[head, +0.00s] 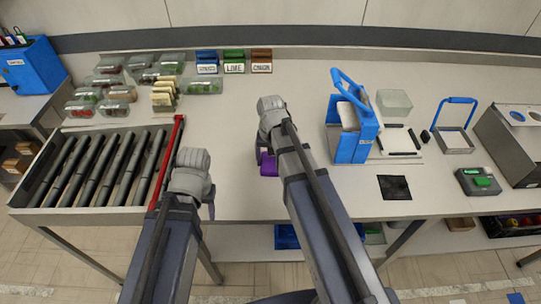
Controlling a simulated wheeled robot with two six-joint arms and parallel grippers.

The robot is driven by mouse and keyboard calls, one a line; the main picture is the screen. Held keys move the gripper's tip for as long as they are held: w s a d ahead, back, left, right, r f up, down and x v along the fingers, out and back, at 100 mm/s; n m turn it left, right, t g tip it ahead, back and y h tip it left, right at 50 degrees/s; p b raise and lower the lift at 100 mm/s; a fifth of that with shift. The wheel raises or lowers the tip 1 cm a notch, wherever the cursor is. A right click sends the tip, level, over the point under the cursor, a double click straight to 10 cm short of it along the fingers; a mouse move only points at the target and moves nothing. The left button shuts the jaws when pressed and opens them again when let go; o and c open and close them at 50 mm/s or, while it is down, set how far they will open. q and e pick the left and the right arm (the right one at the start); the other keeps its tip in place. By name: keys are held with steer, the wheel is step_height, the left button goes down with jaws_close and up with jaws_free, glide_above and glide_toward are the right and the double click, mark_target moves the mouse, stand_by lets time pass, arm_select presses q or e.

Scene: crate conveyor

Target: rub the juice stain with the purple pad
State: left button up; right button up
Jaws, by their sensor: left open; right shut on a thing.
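The purple pad (268,165) is at the middle of the table, partly hidden behind my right arm. My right gripper (260,155) is shut on it; the arm hides most of the fingers. My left gripper (211,204) is open near the table's front edge, left of the pad and mostly hidden by its own arm. I cannot make out a juice stain; my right arm covers part of the tabletop.
A roller conveyor (95,210) with a red bar (167,160) is at the left. Several clear packs (118,93) stand behind it. At the right are a blue carrier (354,147), a black square (394,187) and a grey device with a green top (478,181).

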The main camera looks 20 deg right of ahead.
mark_target(271, 166)
steer(key=shift+s+a, duration=0.2)
steer(key=shift+s, duration=0.65)
arm_select(q)
steer(key=shift+r, duration=0.1)
step_height(271, 166, up, 6)
steer(key=p, duration=0.6)
arm_select(e)
step_height(271, 166, up, 6)
steer(key=shift+r, duration=0.1)
arm_select(q)
step_height(271, 166, up, 3)
steer(key=p, duration=0.3)
arm_select(e)
step_height(271, 166, up, 3)
steer(key=shift+f, duration=0.1)
